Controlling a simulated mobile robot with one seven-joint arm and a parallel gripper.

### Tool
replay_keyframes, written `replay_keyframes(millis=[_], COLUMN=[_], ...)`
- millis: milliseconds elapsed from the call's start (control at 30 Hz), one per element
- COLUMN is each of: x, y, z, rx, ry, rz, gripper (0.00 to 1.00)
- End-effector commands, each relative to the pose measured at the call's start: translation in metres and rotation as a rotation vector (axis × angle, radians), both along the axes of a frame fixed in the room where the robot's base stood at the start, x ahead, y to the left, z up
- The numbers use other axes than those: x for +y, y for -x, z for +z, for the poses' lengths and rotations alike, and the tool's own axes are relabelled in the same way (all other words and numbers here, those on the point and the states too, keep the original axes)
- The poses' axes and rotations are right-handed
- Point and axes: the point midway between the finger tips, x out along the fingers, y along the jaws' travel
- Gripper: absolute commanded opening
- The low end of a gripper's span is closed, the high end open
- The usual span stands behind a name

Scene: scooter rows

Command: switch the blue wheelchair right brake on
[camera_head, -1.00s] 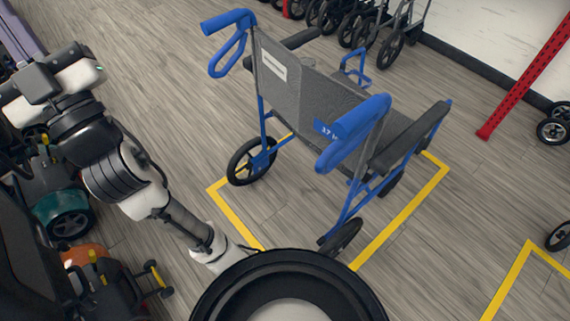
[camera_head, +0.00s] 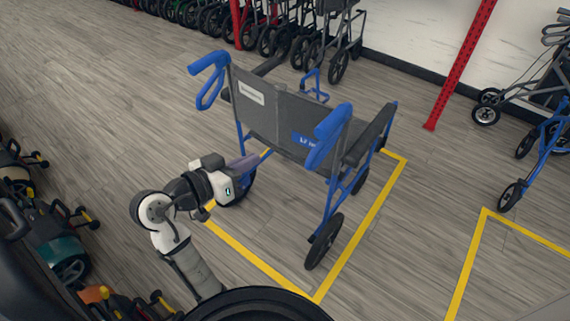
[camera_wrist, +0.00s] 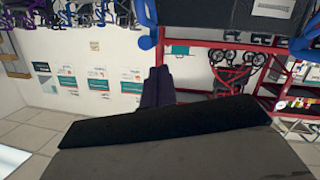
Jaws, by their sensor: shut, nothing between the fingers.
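The blue wheelchair (camera_head: 262,122) stands with its grey backrest towards me in the head view. Its left push handle (camera_head: 208,62) and right push handle (camera_head: 333,122) are blue, each with a blue loop lever below; the right loop lever (camera_head: 318,157) hangs close under its handle. I cannot tell whether the right brake is on. My gripper (camera_head: 248,161) is shut and empty, in front of the left rear wheel in the picture and left of the right handle. Its purple fingers (camera_wrist: 157,86) are together in the wrist view, below the grey backrest (camera_wrist: 225,14).
Yellow floor lines (camera_head: 362,232) frame the wheelchair's bay. A red post (camera_head: 461,65) stands behind it to the right. More walkers line the back wall, and scooters (camera_head: 68,260) stand at left.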

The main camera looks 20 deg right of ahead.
Motion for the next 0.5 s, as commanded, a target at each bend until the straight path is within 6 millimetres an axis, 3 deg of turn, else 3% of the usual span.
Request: replay_keyframes(millis=[167,500], x=[-0.0118,-0.0125], y=[0.0130,0.0129], z=[-0.0051,-0.0055], rx=[0.019,0.019], ry=[-0.011,-0.011], rz=[-0.082,-0.083], gripper=[0.00,0.00])
